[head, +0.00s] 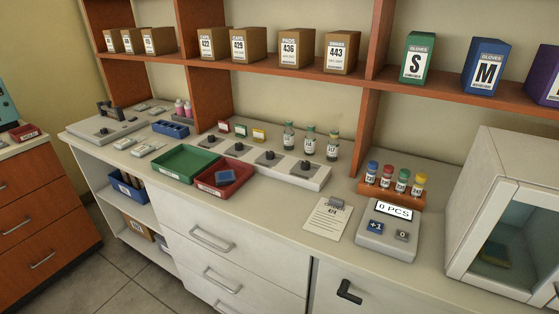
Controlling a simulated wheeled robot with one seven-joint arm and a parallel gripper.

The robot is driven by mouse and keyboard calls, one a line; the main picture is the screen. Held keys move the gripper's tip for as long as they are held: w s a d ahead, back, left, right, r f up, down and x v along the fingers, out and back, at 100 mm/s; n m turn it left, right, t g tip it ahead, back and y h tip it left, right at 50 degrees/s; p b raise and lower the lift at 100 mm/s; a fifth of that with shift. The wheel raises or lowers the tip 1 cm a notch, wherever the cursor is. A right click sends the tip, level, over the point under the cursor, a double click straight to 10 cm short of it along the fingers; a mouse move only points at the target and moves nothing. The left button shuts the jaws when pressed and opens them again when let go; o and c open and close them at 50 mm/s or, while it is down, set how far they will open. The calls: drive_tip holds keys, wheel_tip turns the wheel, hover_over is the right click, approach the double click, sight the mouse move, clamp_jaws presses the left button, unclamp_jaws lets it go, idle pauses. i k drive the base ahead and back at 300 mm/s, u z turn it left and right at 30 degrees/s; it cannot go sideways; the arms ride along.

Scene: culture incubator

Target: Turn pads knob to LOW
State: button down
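A long pale panel (318,181) lies on the counter in the middle of the head view. It carries a row of dark knobs: a far-left knob (211,138), a second knob (239,147), a third knob (270,156) and a right-end knob (305,166). The lettering at the knobs is too small to read, so I cannot tell which is the pads knob or where any of them points. My gripper is not in view.
A green tray (187,178) and a red tray (221,190) stand in front of the panel. Several vials and small cards stand behind it. A scale (389,241) and a white glass-doored cabinet (468,214) stand to the right. A shelf with boxes (296,53) hangs above.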

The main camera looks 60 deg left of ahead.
sight(270, 155)
drive_tip(key=u, duration=2.25)
